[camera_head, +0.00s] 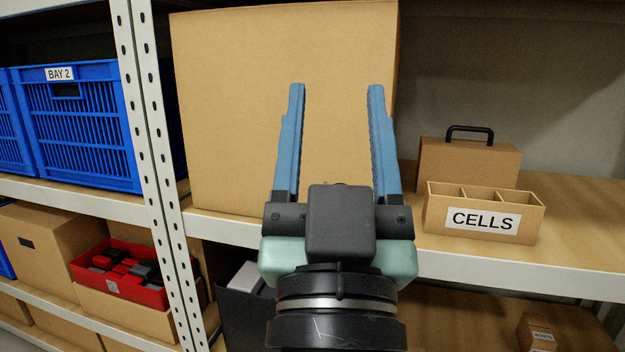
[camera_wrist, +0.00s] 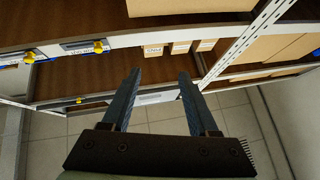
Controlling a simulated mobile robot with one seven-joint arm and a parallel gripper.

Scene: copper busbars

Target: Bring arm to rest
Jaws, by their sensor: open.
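My gripper (camera_head: 336,100) is open, with its two blue fingers wide apart and nothing between them. In the head view it is raised in front of a large cardboard box (camera_head: 240,110) on the shelf. It also shows in the wrist view (camera_wrist: 158,78), where the fingers point toward the shelf fronts with tiled floor below. I cannot tell the exact gap between the fingertips and the box. No copper busbar can be made out in either view.
A CELLS divider box (camera_head: 482,222) and a handled brown case (camera_head: 468,165) stand right on the shelf (camera_head: 500,268). A white upright post (camera_head: 150,120) stands left, beside a blue BAY 2 crate (camera_head: 80,125). A red bin (camera_head: 120,275) sits lower left. Tiled floor (camera_wrist: 60,155) is clear.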

